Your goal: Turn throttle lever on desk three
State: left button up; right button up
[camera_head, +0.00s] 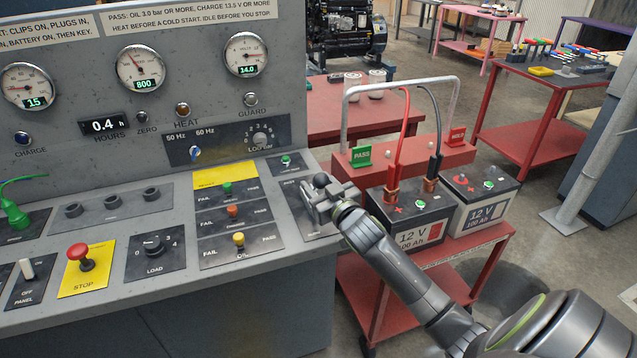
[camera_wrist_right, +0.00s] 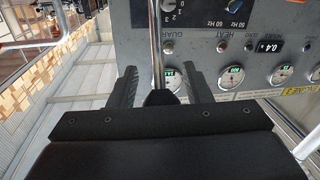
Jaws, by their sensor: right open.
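The throttle lever (camera_head: 321,180) stands at the right end of the grey desk, on a dark plate (camera_head: 291,196); its dark knob shows just beyond my right gripper (camera_head: 318,198). In the right wrist view, the lever's metal rod (camera_wrist_right: 157,45) and dark knob (camera_wrist_right: 159,97) lie between the two fingers of the right gripper (camera_wrist_right: 160,88). The fingers are open, one on each side, with a gap to the knob. My gripper hides most of the lever in the head view. My left gripper is not in view.
Left of the lever are a key switch plate (camera_head: 285,162), pass/fail switches (camera_head: 232,211), a load knob (camera_head: 153,244) and a red stop button (camera_head: 79,254). The gauge panel (camera_head: 190,110) rises behind. A red cart (camera_head: 400,262) with two batteries stands close right, under my arm.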

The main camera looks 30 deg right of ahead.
jog(key=shift+w, duration=0.1)
grip_shut()
dwell(0.3)
jog(key=shift+w+r, duration=0.15)
